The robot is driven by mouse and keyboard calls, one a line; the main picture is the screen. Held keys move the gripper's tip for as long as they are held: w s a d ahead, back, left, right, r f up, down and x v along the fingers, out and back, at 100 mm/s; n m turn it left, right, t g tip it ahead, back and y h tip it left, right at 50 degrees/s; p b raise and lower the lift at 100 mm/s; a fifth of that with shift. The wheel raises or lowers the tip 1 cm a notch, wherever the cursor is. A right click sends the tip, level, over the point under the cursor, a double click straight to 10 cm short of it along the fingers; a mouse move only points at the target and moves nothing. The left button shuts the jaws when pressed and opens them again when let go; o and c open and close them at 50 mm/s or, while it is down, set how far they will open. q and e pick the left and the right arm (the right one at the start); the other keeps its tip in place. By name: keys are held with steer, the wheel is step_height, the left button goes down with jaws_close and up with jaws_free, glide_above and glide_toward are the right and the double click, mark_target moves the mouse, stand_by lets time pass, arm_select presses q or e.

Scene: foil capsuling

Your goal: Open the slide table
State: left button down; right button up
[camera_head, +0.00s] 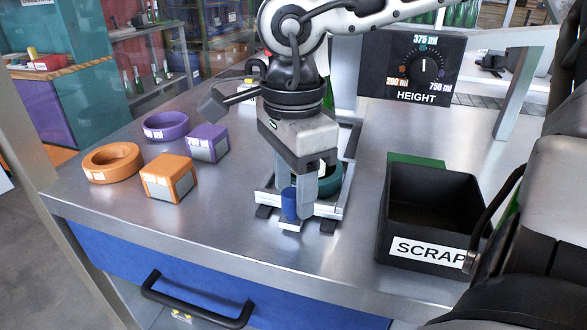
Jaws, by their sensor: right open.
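The slide table (265,196) is a light metal frame on the bench with dark feet, in the middle of the head view. A short blue upright cylinder (289,204), which looks like its handle, stands at its front edge. A teal round part (329,180) sits on the frame behind my fingers. My right gripper (297,194) points down over the front of the slide table. It is open, with its grey fingers close by the blue cylinder; I cannot tell whether they touch it. The gripper and arm hide much of the slide table. My left gripper is not in view.
A black scrap bin (425,200) stands to the right. Orange (112,160) and purple (166,126) rings and orange (168,178) and purple (207,143) boxes lie to the left. A height dial (412,68) is behind. The bench front between boxes and bin is clear.

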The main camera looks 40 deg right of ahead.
step_height(320, 180, up, 16)
steer(key=p, duration=0.1)
steer(key=shift+p, duration=0.4)
steer(key=shift+f, duration=0.1)
stand_by(0.5)
